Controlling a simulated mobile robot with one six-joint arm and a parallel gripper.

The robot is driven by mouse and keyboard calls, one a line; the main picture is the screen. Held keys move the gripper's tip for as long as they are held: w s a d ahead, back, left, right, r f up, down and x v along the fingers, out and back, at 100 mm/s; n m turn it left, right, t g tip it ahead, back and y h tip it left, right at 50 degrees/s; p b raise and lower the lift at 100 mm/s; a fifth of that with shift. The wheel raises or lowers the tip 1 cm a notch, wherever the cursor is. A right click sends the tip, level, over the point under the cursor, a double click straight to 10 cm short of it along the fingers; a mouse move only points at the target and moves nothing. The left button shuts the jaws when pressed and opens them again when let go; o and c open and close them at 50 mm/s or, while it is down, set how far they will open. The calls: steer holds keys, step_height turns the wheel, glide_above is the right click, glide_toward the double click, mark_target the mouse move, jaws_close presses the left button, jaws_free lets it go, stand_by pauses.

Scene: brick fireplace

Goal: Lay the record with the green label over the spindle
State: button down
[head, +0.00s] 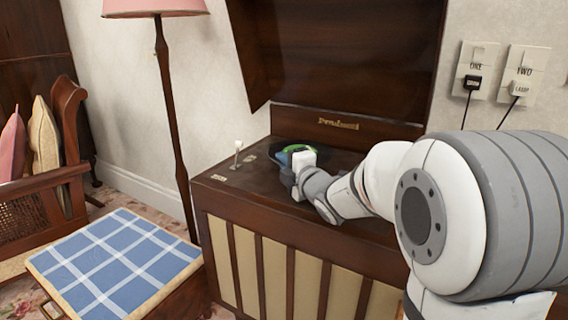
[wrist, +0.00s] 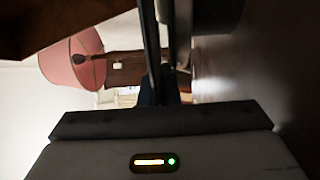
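The record with the green label (head: 298,147) shows at the turntable area on top of the wooden record cabinet (head: 240,185). It looks about level, and my arm hides part of it. My gripper (head: 287,162) is at its near edge and appears shut on it. In the wrist view, turned on its side, the record (wrist: 151,40) is a thin dark strip running out from between my fingers (wrist: 165,92). A dark, thick round part (wrist: 217,14), perhaps the platter, is just beside it. The spindle is hidden; I cannot tell whether the record is around it.
The raised wooden lid (head: 345,60) stands behind. A small white-tipped lever (head: 238,146) rises at the cabinet's left. A blue checked stool (head: 115,262) and a lamp (head: 165,90) are to the left. The lamp's pink shade also shows in the wrist view (wrist: 70,62).

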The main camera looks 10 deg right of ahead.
steer(key=c, duration=2.1)
jaws_free()
steer(key=shift+a+f, duration=0.1)
steer(key=shift+f, duration=0.1)
steer(key=shift+c, duration=0.2)
steer(key=o, duration=0.5)
steer(key=shift+c, duration=0.2)
steer(key=shift+o, duration=0.5)
steer(key=shift+s+f, duration=0.1)
steer(key=shift+f, duration=0.05)
steer(key=v, duration=0.2)
steer(key=p+v, duration=0.1)
steer(key=v, duration=0.2)
steer(key=r+p+v, duration=0.1)
steer(key=v, duration=0.1)
steer(key=shift+s+d, duration=0.2)
steer(key=shift+s, duration=0.1)
steer(key=o, duration=0.5)
